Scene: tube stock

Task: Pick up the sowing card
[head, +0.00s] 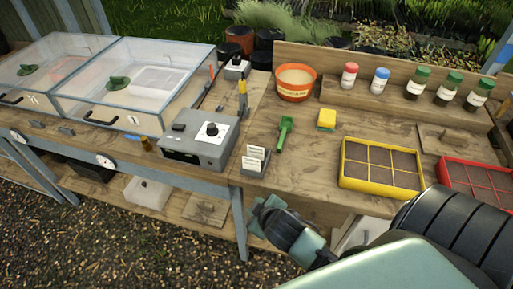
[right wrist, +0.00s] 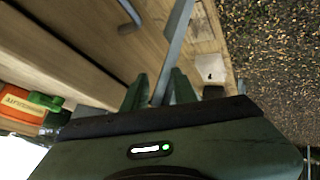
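White cards stand upright in a small holder (head: 255,160) near the front edge of the bench, right of the grey control box. Their print is too small to read, so I cannot tell which is the sowing card. My right gripper (head: 268,214) is below and in front of the holder, just off the bench's front edge. In the right wrist view its two green fingers (right wrist: 158,90) are apart, with a grey bench leg seen beyond the gap. It looks empty. I cannot make out the cards in the right wrist view. My left gripper is not in view.
The grey control box (head: 200,138) stands left of the holder. A green hand tool (head: 284,134), a yellow sponge-like block (head: 327,119) and a yellow seed tray (head: 350,183) lie to the right. A grey bench leg (head: 239,225) stands close to my right gripper.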

